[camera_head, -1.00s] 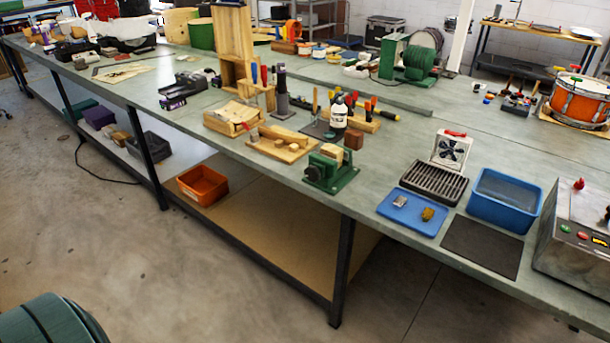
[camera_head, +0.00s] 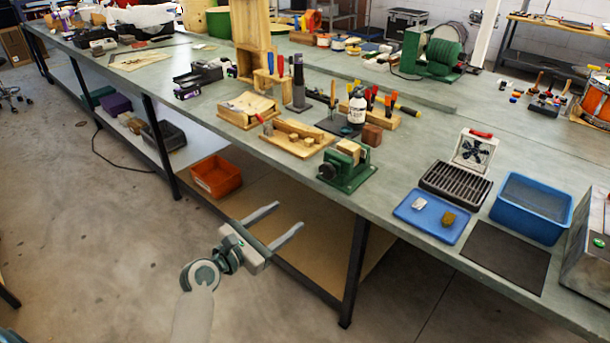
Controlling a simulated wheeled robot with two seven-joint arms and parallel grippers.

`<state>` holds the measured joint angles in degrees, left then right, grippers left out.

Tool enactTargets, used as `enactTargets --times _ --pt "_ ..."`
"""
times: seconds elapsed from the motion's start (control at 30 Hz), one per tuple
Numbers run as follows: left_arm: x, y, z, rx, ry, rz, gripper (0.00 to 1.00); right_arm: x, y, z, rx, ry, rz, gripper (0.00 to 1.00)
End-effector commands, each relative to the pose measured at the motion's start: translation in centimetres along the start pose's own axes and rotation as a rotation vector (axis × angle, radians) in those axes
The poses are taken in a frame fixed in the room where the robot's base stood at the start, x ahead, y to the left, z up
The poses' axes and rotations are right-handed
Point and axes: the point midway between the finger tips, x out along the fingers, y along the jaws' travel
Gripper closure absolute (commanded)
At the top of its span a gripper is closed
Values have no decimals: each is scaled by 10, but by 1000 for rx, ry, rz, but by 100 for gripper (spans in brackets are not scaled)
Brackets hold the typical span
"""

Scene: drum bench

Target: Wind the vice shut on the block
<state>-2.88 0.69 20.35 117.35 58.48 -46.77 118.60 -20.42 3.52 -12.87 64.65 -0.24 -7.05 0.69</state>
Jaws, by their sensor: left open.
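The green vice (camera_head: 347,179) stands at the front edge of the bench. Pale wooden pieces (camera_head: 350,148) show at the top of its jaws; I cannot tell whether they are jaw faces or a clamped piece. A dark round part shows on its front left side, probably the screw end. A reddish-brown block (camera_head: 372,135) is just behind the vice, apparently on the bench. My left gripper (camera_head: 290,215) is open and empty, in front of the bench edge, lower and to the left of the vice, with its fingers pointing up and right. My right gripper is out of view.
Left of the vice is a wooden board with small pieces (camera_head: 297,141). Behind are a white bottle (camera_head: 357,107) and a tool rack. To the right are a blue tray (camera_head: 432,216), a slotted grey tray (camera_head: 455,186) and a blue bin (camera_head: 531,208). Bare bench lies right of the vice.

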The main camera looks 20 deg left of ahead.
Motion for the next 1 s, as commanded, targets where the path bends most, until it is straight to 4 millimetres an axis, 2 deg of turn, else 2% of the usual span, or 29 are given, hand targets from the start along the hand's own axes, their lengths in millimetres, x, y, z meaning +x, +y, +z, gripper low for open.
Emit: enactTargets --times 0.03,0.1,0.2,0.67,0.87,1.0 --pt "-4 3 16 -43 -30 -4 42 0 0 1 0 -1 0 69" --pt "-8 5 30 -96 -58 -13 42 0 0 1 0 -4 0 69" --pt "-11 6 41 -136 -78 -21 42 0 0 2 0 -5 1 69" --pt "-9 6 43 -143 -80 -22 42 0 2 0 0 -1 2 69" --pt "6 7 44 -143 -80 -22 42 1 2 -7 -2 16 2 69" --pt "24 6 46 -143 -81 -23 42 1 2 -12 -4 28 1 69"
